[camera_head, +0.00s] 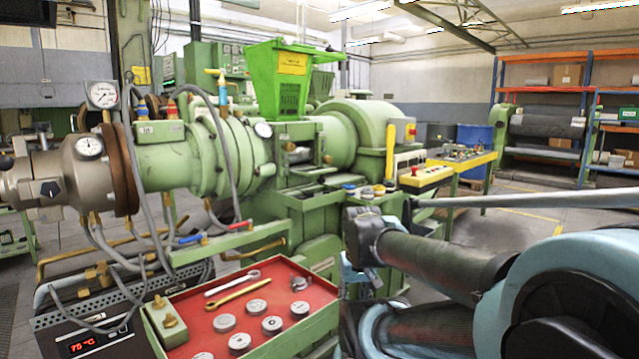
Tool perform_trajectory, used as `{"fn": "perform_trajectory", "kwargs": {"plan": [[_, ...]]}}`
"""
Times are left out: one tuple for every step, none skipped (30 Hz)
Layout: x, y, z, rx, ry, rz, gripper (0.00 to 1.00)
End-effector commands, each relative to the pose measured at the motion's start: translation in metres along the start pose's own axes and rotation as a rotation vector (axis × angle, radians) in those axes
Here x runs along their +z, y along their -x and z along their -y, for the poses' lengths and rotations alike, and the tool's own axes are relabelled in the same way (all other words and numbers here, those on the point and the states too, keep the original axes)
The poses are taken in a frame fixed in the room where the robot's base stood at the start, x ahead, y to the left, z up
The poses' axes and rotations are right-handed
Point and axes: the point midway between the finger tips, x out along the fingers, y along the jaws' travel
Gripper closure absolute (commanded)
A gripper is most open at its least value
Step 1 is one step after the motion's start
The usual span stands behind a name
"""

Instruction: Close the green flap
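A bright green hopper (289,84) with a yellow label stands on top of the green extruder (215,150), near the picture's upper middle. Its upper green panel (262,58) flares outward; I cannot tell for certain whether this is the flap or how far open it is. My arm (440,262), dark with light-blue joints, reaches in from the lower right, in front of and below the hopper. It is apart from the hopper in the picture. I cannot make out my gripper's fingers anywhere in this view.
A red-lined tray (262,338) with tools and several round metal pieces is at the front. A control box showing a red temperature readout (95,340) is at lower left. A yellow-edged control panel (425,176) stands right of the extruder. Open floor (520,235) lies farther right, before shelves.

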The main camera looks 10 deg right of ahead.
Motion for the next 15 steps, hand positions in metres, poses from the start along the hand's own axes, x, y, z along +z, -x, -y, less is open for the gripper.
{"fn": "perform_trajectory", "kwargs": {"plan": [[0.0,0.0,0.0,0.0,0.0,0.0,0.67],[0.0,0.0,0.0,0.0,0.0,0.0,0.67],[0.0,0.0,0.0,0.0,0.0,0.0,0.67],[0.0,0.0,0.0,0.0,0.0,0.0,0.67],[0.0,0.0,0.0,0.0,0.0,0.0,0.6],[0.002,0.002,0.0,-0.001,-0.002,-0.003,0.52],[0.005,0.005,0.001,-0.004,-0.007,-0.01,0.52],[0.005,0.007,0.002,-0.009,-0.015,-0.013,0.52],[0.003,0.008,0.004,-0.019,-0.032,-0.015,0.52],[0.0,0.009,0.005,-0.029,-0.05,-0.017,0.52],[-0.004,0.01,0.008,-0.042,-0.071,-0.019,0.52],[-0.011,0.012,0.011,-0.064,-0.11,-0.022,0.52],[-0.017,0.014,0.015,-0.084,-0.144,-0.024,0.52],[-0.023,0.016,0.018,-0.105,-0.181,-0.027,0.52],[-0.033,0.019,0.023,-0.139,-0.236,-0.03,0.52]]}}
